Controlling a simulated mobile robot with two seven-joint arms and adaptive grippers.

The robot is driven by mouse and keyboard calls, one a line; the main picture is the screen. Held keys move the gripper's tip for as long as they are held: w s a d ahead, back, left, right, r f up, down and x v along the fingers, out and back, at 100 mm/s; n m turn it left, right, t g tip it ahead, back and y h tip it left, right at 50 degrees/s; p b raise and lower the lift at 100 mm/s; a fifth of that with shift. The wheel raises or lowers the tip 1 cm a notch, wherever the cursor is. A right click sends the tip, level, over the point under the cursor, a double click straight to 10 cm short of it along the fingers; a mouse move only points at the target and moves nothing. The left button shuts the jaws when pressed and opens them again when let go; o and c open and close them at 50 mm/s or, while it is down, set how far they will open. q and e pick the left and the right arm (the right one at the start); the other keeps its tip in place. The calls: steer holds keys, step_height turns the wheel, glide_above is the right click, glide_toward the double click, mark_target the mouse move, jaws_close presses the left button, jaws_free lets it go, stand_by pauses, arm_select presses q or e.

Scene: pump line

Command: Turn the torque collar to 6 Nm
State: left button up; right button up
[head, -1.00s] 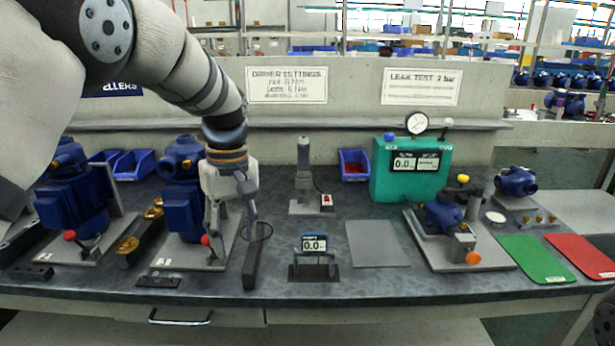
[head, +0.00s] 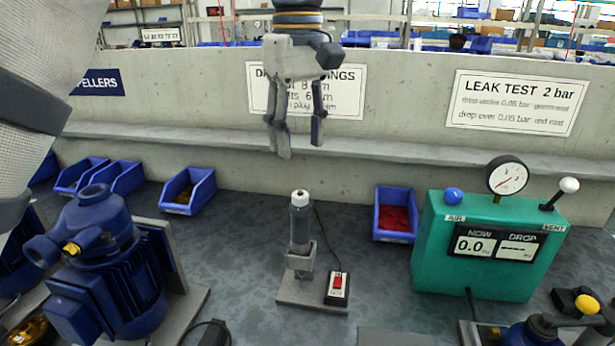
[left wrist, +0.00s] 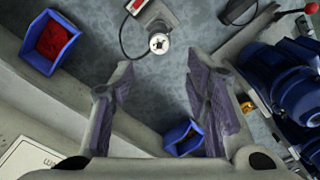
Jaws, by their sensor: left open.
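The grey driver (head: 301,225) stands upright in its stand (head: 312,290) on the bench, with a pale cap (head: 300,197) on top. I cannot make out the torque collar's markings. In the left wrist view the driver (left wrist: 159,43) shows end-on from above, just beyond the fingertips. My left gripper (head: 298,148) hangs fingers-down above the driver, apart from it. Its two fingers are spread with nothing between them, and they also show in the left wrist view (left wrist: 158,68). My right gripper is in no view.
A switch box (head: 337,288) with a red rocker sits beside the stand. A blue bin of red parts (head: 395,216) and a green leak tester (head: 480,274) stand to the right. A blue pump (head: 105,265) stands at left. The settings sign (head: 340,92) is partly covered by my gripper.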

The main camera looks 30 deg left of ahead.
mark_target(300, 194)
arm_select(q)
step_height(300, 194, down, 9)
steer(key=shift+f, duration=0.15)
jaws_close()
